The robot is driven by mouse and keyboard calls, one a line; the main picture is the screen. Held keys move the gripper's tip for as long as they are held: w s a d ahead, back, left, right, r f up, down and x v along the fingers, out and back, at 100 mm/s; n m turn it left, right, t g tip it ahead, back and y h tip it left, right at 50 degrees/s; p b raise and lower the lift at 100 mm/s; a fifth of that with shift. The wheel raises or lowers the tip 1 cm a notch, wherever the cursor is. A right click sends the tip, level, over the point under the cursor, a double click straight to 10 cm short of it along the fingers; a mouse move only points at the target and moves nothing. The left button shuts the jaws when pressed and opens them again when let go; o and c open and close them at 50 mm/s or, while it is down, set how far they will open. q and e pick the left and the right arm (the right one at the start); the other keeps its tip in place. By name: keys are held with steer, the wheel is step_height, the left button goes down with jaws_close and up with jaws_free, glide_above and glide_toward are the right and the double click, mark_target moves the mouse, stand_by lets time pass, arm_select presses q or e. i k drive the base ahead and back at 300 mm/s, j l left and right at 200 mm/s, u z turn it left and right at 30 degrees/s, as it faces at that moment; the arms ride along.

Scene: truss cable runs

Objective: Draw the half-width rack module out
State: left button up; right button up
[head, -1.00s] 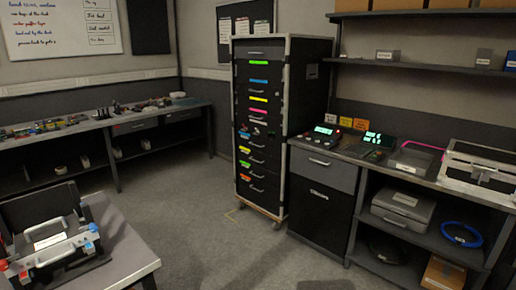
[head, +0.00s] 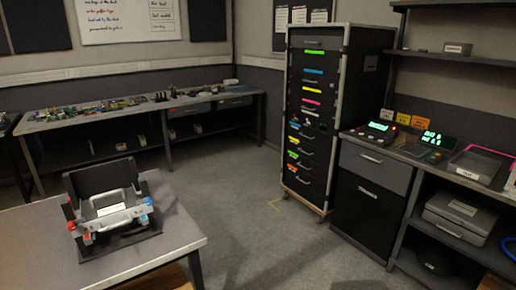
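A tall black rack (head: 346,62) with pale metal edges stands on a low wheeled base at the right of centre in the head view. Its front is filled with dark modules carrying bright green, blue, yellow, pink and orange labels and small handles. Around mid-height and below, shorter labels (head: 293,153) sit on the left part of the front, with handles to their right. Which of these is the half-width module is too small to tell. None looks clearly drawn out. Neither of my grippers is in view.
A grey table (head: 180,236) at the lower left bears a black open holder (head: 100,180) with a silver handle and red and blue parts. A cluttered bench (head: 60,118) runs along the back wall. A cabinet counter (head: 376,160) adjoins the rack's right. Clear floor (head: 235,190) lies before the rack.

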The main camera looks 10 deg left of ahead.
mark_target(108, 211)
steer(key=u, duration=1.45)
steer(key=i+j, duration=0.25)
steer(key=i, duration=0.2)
steer(key=i+j, duration=0.55)
steer(key=i, duration=0.3)
